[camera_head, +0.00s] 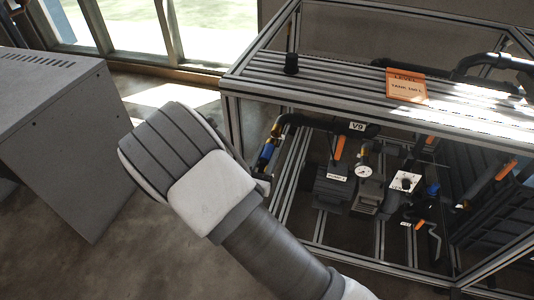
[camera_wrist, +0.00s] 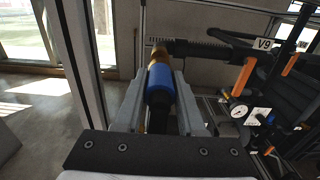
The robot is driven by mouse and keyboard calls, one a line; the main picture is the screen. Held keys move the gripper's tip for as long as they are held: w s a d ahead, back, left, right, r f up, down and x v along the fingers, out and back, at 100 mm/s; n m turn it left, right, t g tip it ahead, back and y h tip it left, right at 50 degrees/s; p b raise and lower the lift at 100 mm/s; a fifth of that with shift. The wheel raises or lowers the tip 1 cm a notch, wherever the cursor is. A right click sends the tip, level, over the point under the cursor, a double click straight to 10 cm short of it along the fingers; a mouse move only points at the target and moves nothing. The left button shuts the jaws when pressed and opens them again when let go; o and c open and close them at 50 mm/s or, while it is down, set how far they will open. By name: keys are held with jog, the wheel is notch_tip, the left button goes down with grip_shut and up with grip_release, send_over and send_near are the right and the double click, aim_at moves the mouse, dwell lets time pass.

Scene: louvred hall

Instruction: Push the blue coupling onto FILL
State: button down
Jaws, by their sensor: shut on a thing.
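The blue coupling (camera_wrist: 159,84) sits between the two grey fingers of my gripper (camera_wrist: 159,88), which is shut on it in the wrist view. A black hose end shows below the coupling. A brass fitting (camera_wrist: 159,57) stands right at the coupling's far end; I cannot tell whether it is fully seated. In the head view the blue coupling (camera_head: 266,152) shows just below the brass fitting (camera_head: 275,129), at the frame's left side. My gripper (camera_head: 262,180) is mostly hidden behind my wrist there. No label reading FILL is legible.
A dark pipe (camera_head: 305,120) runs from the brass fitting to the V9 label (camera_head: 357,127). Metal frame posts (camera_head: 233,122) stand close beside my gripper. A gauge (camera_head: 364,171), an orange handle (camera_head: 339,148) and another blue part (camera_head: 432,188) lie to the right. A grey cabinet (camera_head: 60,130) stands left.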

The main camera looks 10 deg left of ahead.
aim_at(264, 161)
jog(key=shift+w, duration=0.15)
jog(key=shift+w+d, duration=0.1)
jog(key=shift+w, duration=1.2)
jog(key=shift+c, duration=2.2)
grip_release()
jog(key=shift+s+a+p, duration=0.15)
jog(key=shift+s+p, duration=0.15)
jog(key=shift+s, duration=1.45)
jog(key=shift+s+a+p, duration=0.15)
jog(key=shift+s+p, duration=0.1)
jog(key=shift+s, duration=1.5)
